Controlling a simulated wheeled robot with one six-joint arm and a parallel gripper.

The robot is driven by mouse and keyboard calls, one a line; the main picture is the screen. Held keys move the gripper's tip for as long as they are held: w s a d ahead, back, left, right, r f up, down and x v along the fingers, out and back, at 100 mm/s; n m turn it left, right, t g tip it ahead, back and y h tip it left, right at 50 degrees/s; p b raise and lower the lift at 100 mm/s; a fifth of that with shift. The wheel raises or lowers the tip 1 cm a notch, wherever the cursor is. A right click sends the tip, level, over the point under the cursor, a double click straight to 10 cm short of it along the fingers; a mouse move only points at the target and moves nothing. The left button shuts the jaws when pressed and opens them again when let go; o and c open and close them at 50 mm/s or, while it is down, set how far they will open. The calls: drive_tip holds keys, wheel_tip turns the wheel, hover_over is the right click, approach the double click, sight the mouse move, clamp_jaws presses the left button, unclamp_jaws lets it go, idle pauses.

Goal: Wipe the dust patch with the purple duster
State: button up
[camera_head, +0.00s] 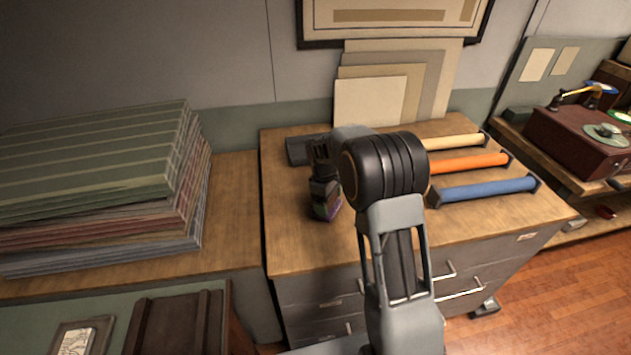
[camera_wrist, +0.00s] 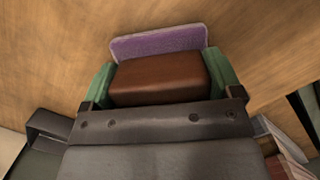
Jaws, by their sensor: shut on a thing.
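The purple duster, a brown block with a purple pad (camera_wrist: 158,42), is held between the green fingertips of my gripper (camera_wrist: 160,82) in the wrist view. My gripper is shut on it. In the head view my gripper (camera_head: 325,197) is over the left part of the wooden cabinet top (camera_head: 390,235), and a bit of purple shows at its lower end. I cannot tell whether the pad touches the wood. I cannot make out the dust patch in either view; my arm hides part of the top.
A dark block (camera_head: 298,150) lies at the top's back left. Yellow (camera_head: 452,142), orange (camera_head: 470,162) and blue (camera_head: 488,189) rolls lie to the right. Boards (camera_head: 371,105) lean on the wall. A tall stack (camera_head: 95,190) stands left. The top's front is clear.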

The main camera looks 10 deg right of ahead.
drive_tip(key=shift+a, duration=1.6)
drive_tip(key=shift+a+r+p, duration=0.15)
drive_tip(key=shift+r+p, duration=0.15)
drive_tip(key=shift+p, duration=0.15)
wheel_tip(320, 180, up, 2)
drive_tip(key=shift+w+r+p, duration=0.1)
drive_tip(key=shift+w+p, duration=0.05)
drive_tip(key=shift+p, duration=0.2)
drive_tip(key=shift+r+p, duration=0.5)
drive_tip(key=shift+r, duration=0.1)
wheel_tip(320, 180, up, 4)
drive_tip(key=p, duration=0.3)
drive_tip(key=shift+r, duration=0.15)
